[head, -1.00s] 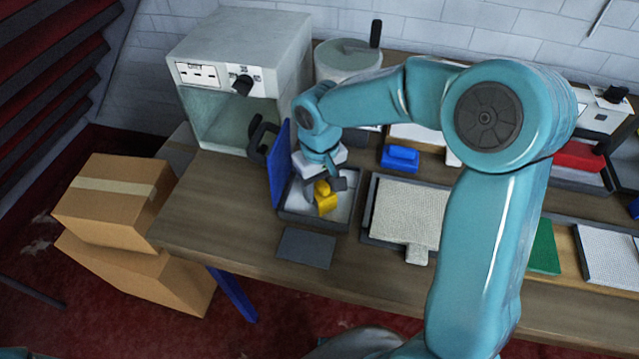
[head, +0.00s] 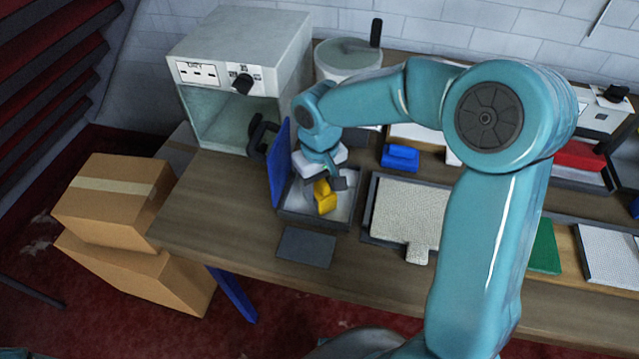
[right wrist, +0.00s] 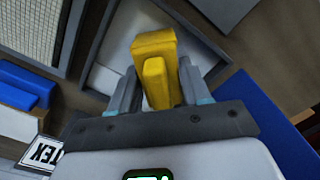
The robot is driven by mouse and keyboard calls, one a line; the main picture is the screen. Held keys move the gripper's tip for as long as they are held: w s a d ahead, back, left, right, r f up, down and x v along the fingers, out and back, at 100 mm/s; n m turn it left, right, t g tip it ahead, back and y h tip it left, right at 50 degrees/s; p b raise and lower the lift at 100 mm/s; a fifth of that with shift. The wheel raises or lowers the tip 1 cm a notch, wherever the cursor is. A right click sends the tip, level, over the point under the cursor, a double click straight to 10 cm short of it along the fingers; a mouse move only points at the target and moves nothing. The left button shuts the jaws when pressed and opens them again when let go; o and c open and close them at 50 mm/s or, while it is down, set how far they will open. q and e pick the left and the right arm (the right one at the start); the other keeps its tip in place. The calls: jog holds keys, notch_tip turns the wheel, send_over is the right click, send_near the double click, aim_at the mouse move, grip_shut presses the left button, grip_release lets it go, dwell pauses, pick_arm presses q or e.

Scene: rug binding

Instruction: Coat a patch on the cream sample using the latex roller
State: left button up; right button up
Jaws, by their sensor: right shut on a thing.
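My right gripper (head: 326,186) is shut on a yellow tool (head: 326,203), which looks like the latex roller. It holds the tool over a grey-walled tray (head: 291,215) with a whitish inside. In the right wrist view the yellow tool (right wrist: 155,60) sits between the two fingers (right wrist: 155,92); its far end is over the tray (right wrist: 118,33), and I cannot tell whether it touches the bottom. A cream textured sample (head: 405,208) lies in a dark frame right of the tray. My left gripper is not in view.
A blue upright panel (head: 279,165) stands at the tray's left. A dark flat plate (head: 306,248) lies in front. A blue block (head: 399,158) lies behind. A grey open-fronted box (head: 240,75) stands at the back left. The table's front left (head: 215,205) is clear.

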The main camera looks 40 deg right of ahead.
jog(key=shift+s, duration=0.1)
notch_tip(320, 180, up, 6)
jog(key=p, duration=0.4)
jog(key=shift+f+p, duration=0.15)
jog(key=shift+p, duration=0.15)
jog(key=shift+r+p, duration=0.45)
jog(key=shift+r, duration=0.25)
jog(key=shift+f, duration=0.1)
